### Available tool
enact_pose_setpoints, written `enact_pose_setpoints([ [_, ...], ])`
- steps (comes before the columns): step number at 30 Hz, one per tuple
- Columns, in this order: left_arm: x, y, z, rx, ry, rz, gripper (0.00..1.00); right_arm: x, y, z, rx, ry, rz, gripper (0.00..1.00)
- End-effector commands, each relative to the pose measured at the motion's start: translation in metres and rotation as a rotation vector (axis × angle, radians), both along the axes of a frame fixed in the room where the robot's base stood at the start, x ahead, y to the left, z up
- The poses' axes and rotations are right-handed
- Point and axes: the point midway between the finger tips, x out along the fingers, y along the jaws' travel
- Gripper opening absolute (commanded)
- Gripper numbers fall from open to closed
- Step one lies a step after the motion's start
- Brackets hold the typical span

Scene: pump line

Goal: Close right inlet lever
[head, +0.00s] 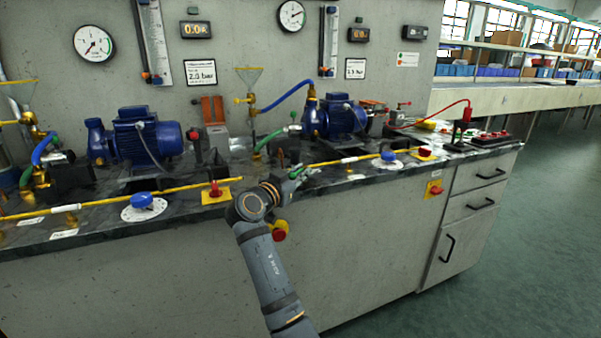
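The right pump (338,118) is blue and stands on the bench. A blue hose (285,98) runs to it from a brass fitting with a small yellow handle (240,100), below a funnel. I cannot tell for sure which part is the right inlet lever. My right arm comes in from the bottom, and my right gripper (292,183) is low over the bench's front part, pointing right, apart from that yellow handle. A small green part (297,172) shows at the gripper; whether it is held is unclear. The fingers are too small to read. My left gripper is out of view.
A yellow pipe (325,163) runs along the bench front. Blue dials (142,201), a red switch on a yellow plate (215,191) and a left blue pump (145,133) stand around. A red switch (280,234) is close to my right wrist. Floor at right is clear.

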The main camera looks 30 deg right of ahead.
Motion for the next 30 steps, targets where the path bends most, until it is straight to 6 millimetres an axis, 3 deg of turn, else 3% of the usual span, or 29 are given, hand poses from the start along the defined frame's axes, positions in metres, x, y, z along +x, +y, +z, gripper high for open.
enact_pose_setpoints([
  [4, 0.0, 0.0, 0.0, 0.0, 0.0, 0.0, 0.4, 0.0, 0.0, 0.0, -0.001, -0.001, 0.002, 0.32],
  [20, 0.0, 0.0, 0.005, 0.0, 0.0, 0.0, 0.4, -0.001, -0.001, 0.006, -0.005, -0.005, 0.015, 0.32],
  [23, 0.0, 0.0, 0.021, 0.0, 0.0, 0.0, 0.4, -0.002, -0.002, 0.01, -0.007, -0.004, 0.066, 0.32],
  [30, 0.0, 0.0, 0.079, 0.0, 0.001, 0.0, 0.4, -0.008, -0.007, 0.017, -0.011, -0.001, 0.314, 0.32],
])
